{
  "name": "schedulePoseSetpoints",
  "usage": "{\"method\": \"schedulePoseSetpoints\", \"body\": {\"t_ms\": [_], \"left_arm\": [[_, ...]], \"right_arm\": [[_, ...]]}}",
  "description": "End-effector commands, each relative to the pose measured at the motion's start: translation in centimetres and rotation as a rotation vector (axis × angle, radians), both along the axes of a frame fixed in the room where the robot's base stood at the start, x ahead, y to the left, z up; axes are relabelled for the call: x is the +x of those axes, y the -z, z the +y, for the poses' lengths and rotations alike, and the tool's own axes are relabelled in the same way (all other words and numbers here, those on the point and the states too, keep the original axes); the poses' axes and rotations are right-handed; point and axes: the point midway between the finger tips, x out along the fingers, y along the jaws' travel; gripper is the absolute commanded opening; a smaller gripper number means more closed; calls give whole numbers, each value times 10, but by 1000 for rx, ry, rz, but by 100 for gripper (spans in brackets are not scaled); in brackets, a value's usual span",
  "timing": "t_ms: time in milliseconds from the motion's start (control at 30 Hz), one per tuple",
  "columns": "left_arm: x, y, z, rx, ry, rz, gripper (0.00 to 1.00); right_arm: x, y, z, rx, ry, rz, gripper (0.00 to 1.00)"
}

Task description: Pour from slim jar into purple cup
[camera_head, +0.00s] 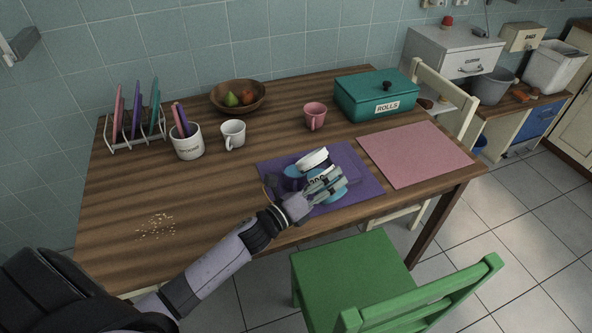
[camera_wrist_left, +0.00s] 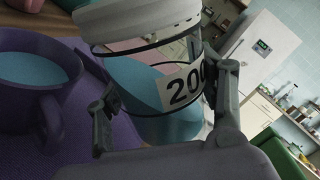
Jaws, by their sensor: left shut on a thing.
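My left gripper (camera_head: 324,184) is shut on the slim jar (camera_head: 313,159), a clear jar with a white top and blue contents, held over the purple mat. In the left wrist view the slim jar (camera_wrist_left: 150,107) shows a "200" label between the fingers of my left gripper (camera_wrist_left: 165,118). The jar is tilted, and the blue inside lies slanted against its wall. The purple cup (camera_head: 293,184) is just left of the jar, partly hidden. In the left wrist view the purple cup (camera_wrist_left: 22,115) holds blue liquid. No stream between them is visible. My right gripper is out of view.
The purple mat (camera_head: 357,185) lies beside a pink mat (camera_head: 415,153). Behind stand a pink cup (camera_head: 315,115), a white mug (camera_head: 233,133), a utensil pot (camera_head: 188,146), a fruit bowl (camera_head: 238,96) and a teal box (camera_head: 375,95). A green chair (camera_head: 350,270) stands in front.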

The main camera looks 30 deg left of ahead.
Motion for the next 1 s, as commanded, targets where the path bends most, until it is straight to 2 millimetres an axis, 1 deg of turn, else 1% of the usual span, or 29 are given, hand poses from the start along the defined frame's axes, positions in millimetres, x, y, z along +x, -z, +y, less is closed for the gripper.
{"method": "schedulePoseSetpoints", "body": {"t_ms": [33,100,167,333,367,400,567,600,633,667,800,1000], "left_arm": [[2,-20,1,34,3,-26,15],[2,-16,0,35,3,-25,15],[2,-16,0,47,2,-29,15],[2,-16,0,162,4,-65,15],[1,-12,0,187,4,-72,15],[1,-3,-2,203,4,-77,15],[-1,20,-8,300,5,-107,15],[-2,21,-10,333,5,-117,15],[-2,16,-12,378,6,-132,15],[-3,16,-14,416,5,-144,15],[-5,19,-20,582,5,-193,15],[-6,24,-25,737,5,-240,15]], "right_arm": [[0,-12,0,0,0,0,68],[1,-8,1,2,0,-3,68],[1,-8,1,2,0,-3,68],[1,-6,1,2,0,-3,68],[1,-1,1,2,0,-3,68],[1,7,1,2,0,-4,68],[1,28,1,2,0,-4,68],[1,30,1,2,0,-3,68],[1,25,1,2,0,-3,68],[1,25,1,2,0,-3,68],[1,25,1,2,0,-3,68],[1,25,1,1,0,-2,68]]}}
